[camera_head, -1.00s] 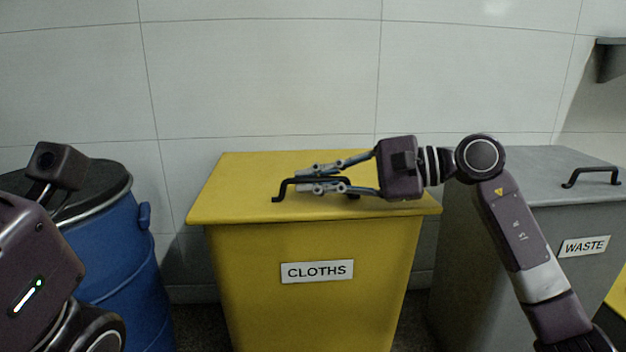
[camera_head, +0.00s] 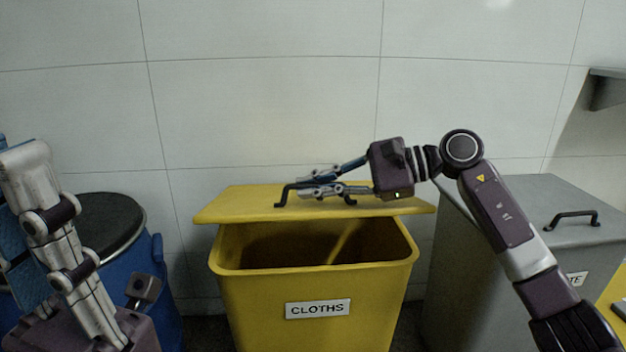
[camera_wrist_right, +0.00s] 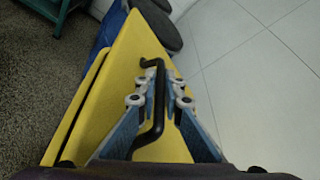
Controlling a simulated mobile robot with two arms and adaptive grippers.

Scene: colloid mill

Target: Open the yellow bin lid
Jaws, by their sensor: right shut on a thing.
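The yellow bin (camera_head: 315,283) with a CLOTHS label stands in the middle of the head view. Its yellow lid (camera_head: 240,203) is lifted off the front rim, and the dark inside shows below it. My right gripper (camera_head: 322,186) is shut on the lid's black handle (camera_head: 282,195). The right wrist view shows the handle (camera_wrist_right: 158,100) between the two fingers, with the lid (camera_wrist_right: 110,100) below.
A blue drum (camera_head: 165,290) with a black top stands on the left, close to my left arm. A grey WASTE bin (camera_head: 480,270) with a black handle (camera_head: 572,218) stands on the right. The tiled wall (camera_head: 260,90) is behind the bins.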

